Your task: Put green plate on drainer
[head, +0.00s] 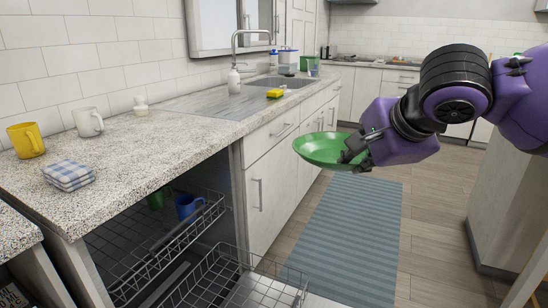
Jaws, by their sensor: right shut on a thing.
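The green plate (325,146) is held in the air at the middle of the head view, over the floor in front of the cabinets. It is close to level, with its inner side facing up. My right gripper (352,155) is shut on the plate's right rim. The drainer could be the grey ridged board (205,103) set in the counter, left of the sink (283,82); nothing stands on its visible part. The plate is to the right of the board and nearer to me. My left gripper is not in view.
Below the counter (150,150), an open dishwasher has pulled-out racks (230,285) with a blue mug (187,206) and a green mug (155,199). A yellow mug (26,140) and white mug (88,122) stand left.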

